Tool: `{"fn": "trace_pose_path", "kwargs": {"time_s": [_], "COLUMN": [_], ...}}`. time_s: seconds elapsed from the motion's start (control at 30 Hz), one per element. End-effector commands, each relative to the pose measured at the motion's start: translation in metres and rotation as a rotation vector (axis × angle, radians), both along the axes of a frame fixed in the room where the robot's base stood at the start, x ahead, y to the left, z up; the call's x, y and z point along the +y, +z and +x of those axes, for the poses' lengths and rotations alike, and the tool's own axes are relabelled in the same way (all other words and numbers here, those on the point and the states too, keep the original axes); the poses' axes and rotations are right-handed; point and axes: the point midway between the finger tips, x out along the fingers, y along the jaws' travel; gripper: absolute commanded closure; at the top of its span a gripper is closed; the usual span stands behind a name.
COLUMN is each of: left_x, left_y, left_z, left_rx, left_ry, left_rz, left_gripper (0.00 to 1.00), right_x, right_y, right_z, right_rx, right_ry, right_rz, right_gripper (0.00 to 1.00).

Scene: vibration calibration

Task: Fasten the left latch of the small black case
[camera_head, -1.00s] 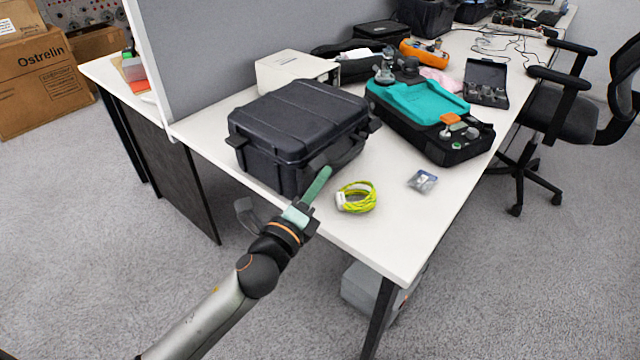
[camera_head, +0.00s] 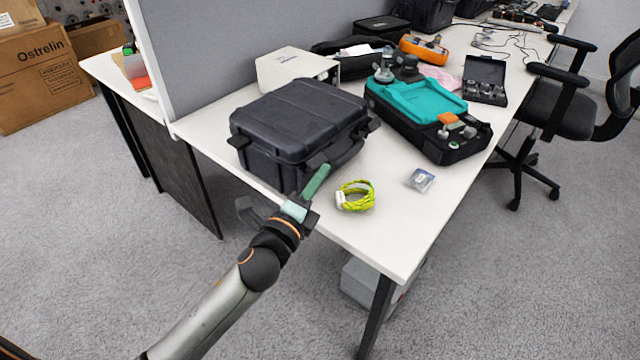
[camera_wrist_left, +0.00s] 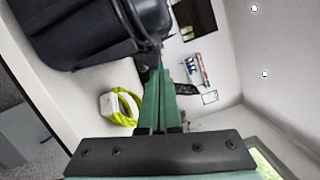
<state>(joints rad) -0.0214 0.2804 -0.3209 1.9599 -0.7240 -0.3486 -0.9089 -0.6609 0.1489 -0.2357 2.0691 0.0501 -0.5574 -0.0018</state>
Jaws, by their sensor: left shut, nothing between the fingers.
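The small black case (camera_head: 300,115) sits lid down on the white table; it also fills the upper left of the left wrist view (camera_wrist_left: 95,30). Its carry handle (camera_head: 348,152) is on the side facing lower right. The left latch (camera_head: 318,160) is a dark tab at the handle's near end; whether it is fastened I cannot tell. Another latch (camera_head: 373,123) is at the far end. My left gripper (camera_head: 325,168) has its green fingers shut and empty, tips close beside the left latch; contact is unclear. The fingers also show in the wrist view (camera_wrist_left: 159,80). My right gripper is out of view.
A yellow-green strap coil (camera_head: 356,196) lies right of my gripper, and a small clear packet (camera_head: 421,180) farther right. A teal-and-black kit (camera_head: 425,115) and a white box (camera_head: 295,68) stand behind. The front table corner is clear.

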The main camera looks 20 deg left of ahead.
Motion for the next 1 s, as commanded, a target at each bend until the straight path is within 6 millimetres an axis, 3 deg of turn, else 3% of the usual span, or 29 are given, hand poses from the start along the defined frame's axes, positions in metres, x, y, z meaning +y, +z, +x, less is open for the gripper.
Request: {"fn": "trace_pose_path", "kwargs": {"time_s": [1.0], "left_x": [0.004], "left_y": [0.011], "left_z": [0.002], "left_rx": [0.083], "left_ry": [0.0], "left_rz": [-0.222], "left_gripper": [1.0], "right_x": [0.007], "right_y": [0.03], "right_z": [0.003], "right_rx": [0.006], "right_ry": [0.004], "right_rz": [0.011], "right_gripper": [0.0]}}
